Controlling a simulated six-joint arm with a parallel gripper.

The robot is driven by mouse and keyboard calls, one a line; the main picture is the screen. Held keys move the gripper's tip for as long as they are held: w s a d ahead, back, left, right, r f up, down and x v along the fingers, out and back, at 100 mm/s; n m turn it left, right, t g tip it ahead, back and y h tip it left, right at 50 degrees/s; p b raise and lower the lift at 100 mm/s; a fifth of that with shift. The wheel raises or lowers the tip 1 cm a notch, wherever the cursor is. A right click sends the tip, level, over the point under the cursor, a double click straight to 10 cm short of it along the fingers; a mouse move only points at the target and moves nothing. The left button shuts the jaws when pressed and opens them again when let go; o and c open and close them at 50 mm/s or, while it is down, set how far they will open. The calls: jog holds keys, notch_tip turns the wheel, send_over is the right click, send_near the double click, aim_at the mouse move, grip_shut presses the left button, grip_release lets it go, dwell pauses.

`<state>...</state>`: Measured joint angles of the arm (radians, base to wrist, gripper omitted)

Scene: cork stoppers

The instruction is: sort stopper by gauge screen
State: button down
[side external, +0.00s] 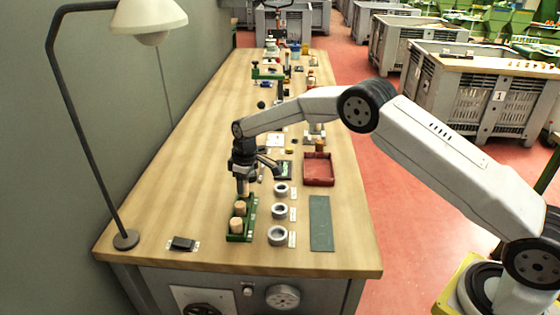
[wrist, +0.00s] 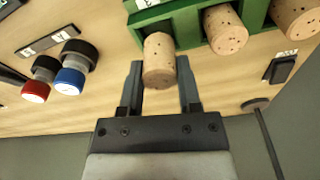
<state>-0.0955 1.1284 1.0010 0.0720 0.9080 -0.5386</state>
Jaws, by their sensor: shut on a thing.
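A green rack (side external: 251,229) stands on the bench with two cork stoppers (side external: 240,207) (side external: 236,225) upright in it. They also show in the wrist view (wrist: 225,28) (wrist: 292,15). My gripper (side external: 243,190) is at the rack's far end. In the wrist view my gripper (wrist: 160,80) is shut on a third cork stopper (wrist: 158,58), one finger on each side. I cannot tell whether this stopper is clear of the rack. Three grey ring gauges (side external: 281,190) (side external: 280,212) (side external: 277,236) stand in a row right of the rack, each beside a small label.
A red tray (side external: 319,180) and a dark green mat (side external: 321,223) lie right of the rings. A small black object (side external: 184,243) and a lamp base (side external: 126,240) stand at the left. Red-ended (wrist: 36,92) and blue-ended (wrist: 70,80) cylinders show in the wrist view. The bench's left side is mostly clear.

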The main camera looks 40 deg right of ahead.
jog(key=shift+f, duration=1.2)
dwell(1.8)
jog(key=shift+c, duration=1.1)
grip_release()
jog(key=shift+r, duration=0.15)
jog(key=shift+s+d+r, duration=0.1)
jog(key=shift+s+r, duration=0.05)
jog(key=shift+r, duration=1.1)
jog(key=shift+s+d+r, duration=0.1)
jog(key=shift+r, duration=1.15)
jog(key=shift+s+d+r, duration=0.1)
jog(key=shift+s+r, duration=0.05)
jog(key=shift+r, duration=1.1)
jog(key=shift+s+r, duration=0.1)
